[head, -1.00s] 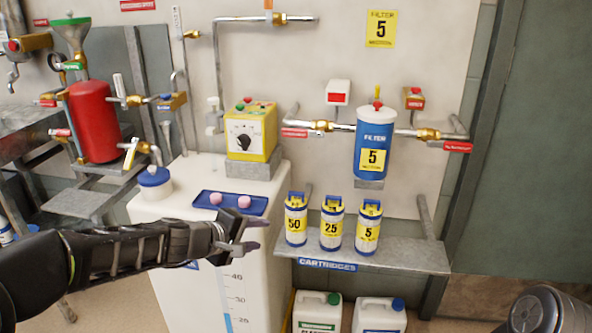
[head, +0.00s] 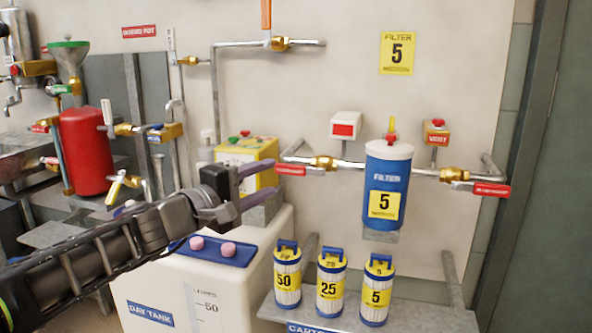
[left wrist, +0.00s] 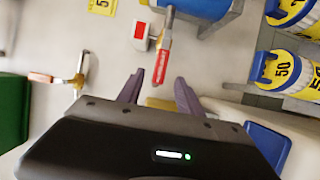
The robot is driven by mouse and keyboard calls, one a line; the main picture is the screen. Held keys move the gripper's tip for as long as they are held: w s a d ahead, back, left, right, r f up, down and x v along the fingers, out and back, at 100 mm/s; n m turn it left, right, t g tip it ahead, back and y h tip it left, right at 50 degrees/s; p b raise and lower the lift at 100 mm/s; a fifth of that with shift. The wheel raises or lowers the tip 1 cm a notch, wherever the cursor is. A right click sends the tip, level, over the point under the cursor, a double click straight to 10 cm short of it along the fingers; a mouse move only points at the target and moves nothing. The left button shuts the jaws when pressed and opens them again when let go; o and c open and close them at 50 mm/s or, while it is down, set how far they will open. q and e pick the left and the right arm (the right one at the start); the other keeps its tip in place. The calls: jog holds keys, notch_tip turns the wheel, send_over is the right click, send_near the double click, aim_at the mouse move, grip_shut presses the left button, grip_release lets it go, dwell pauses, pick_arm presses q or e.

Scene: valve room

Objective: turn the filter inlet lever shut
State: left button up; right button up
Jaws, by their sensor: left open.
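The filter inlet lever (head: 291,170) is a red handle on the brass valve left of the blue filter (head: 386,205). It lies along the pipe and points left, away from the filter. My left gripper (head: 271,177) is open and empty, with its dark fingers reaching right, close to the lever's free end. In the left wrist view the red lever (left wrist: 162,64) shows between the two fingertips (left wrist: 160,78), its free end toward the palm. I cannot tell whether the fingers touch it. My right gripper is out of view.
A yellow box (head: 240,152) sits behind my gripper. A second red lever (head: 484,189) is right of the filter, and an orange-handled valve (head: 266,14) is above.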

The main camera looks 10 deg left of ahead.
aim_at(287, 171)
pick_arm(q)
jog(key=x, duration=0.8)
jog(key=shift+c, duration=0.3)
grip_shut()
dwell(0.3)
jog(key=shift+f, duration=0.1)
dwell(0.8)
